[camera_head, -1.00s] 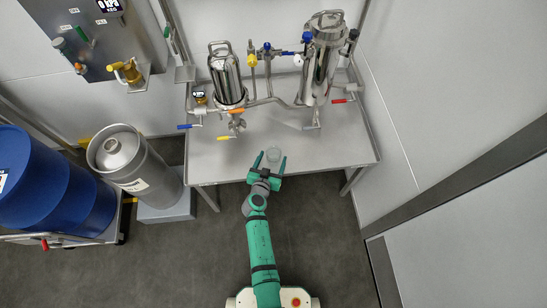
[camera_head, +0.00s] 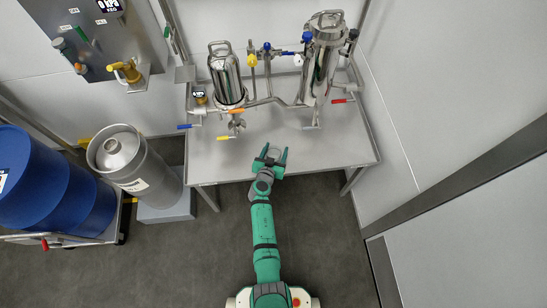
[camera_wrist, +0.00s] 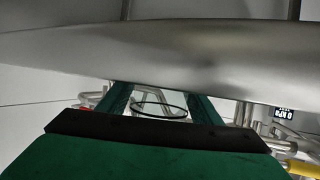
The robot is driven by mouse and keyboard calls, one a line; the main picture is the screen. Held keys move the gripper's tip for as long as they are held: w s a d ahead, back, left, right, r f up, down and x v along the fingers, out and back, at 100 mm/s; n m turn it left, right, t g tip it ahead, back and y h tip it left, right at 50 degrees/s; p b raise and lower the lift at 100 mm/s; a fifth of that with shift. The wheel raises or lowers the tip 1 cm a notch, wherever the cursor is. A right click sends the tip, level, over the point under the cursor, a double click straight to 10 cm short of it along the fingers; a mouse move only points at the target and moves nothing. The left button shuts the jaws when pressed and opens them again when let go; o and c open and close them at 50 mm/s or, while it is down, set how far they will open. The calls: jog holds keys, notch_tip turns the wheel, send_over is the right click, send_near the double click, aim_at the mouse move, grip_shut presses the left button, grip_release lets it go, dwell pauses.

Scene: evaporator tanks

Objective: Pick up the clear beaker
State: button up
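The clear beaker (camera_head: 273,154) is a small, see-through vessel near the front edge of the steel table. It is hard to make out in the head view, where it sits between the two green fingers of my gripper (camera_head: 275,151). In the wrist view the dark round rim of the beaker (camera_wrist: 158,109) shows between the fingers of my gripper (camera_wrist: 160,103), its sides meeting their inner faces. My gripper appears shut on the beaker. The lower part of the beaker is hidden behind the gripper body.
The steel table (camera_head: 335,150) has free room right of the gripper. Behind stand a smaller steel tank (camera_head: 226,80) and a taller one (camera_head: 320,65), with pipes and coloured valve handles. A steel keg (camera_head: 135,160) and a blue drum (camera_head: 50,185) stand at left.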

jog(key=c, duration=0.7)
jog(key=shift+r, duration=0.1)
